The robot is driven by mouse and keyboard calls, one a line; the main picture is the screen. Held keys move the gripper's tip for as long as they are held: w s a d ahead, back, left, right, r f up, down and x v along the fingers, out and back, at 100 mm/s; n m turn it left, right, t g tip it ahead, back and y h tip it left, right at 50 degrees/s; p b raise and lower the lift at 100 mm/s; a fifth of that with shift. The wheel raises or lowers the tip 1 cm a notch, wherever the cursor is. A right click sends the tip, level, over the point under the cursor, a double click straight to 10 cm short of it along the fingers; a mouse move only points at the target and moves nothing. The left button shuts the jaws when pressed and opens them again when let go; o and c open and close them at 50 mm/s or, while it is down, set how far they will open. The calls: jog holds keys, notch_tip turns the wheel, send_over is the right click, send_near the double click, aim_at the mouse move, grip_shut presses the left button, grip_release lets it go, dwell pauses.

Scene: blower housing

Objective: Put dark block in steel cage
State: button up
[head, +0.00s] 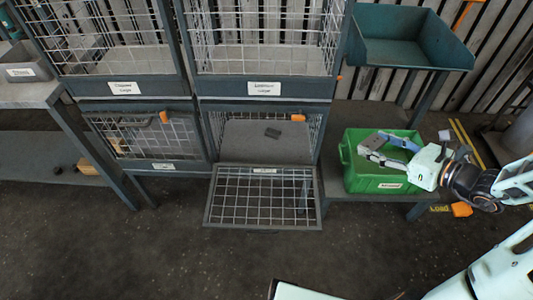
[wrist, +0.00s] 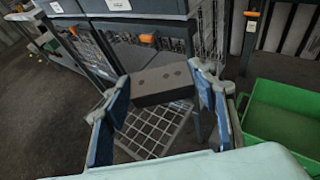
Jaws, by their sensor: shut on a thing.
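My gripper (head: 382,150) is over the green crate at the right of the head view. It is shut on a dark grey block (wrist: 162,84) with small round marks on its top, which sits between the fingertips in the wrist view. The block (head: 368,143) also shows partly in the head view. The steel cage (head: 245,142) is the lower middle wire compartment, left of my gripper. Its mesh door (head: 262,196) hangs open, folded down towards the front.
The green crate (head: 350,177) stands on a low bench beside the cage. Closed wire compartments are left of and above the cage. A teal tray (head: 405,55) stands above the crate. The floor in front is clear.

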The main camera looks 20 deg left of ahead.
notch_tip(320, 180, down, 16)
jog(key=b, duration=2.1)
jog(key=shift+w+g, duration=0.2)
jog(key=shift+g, duration=0.1)
jog(key=shift+r, duration=0.1)
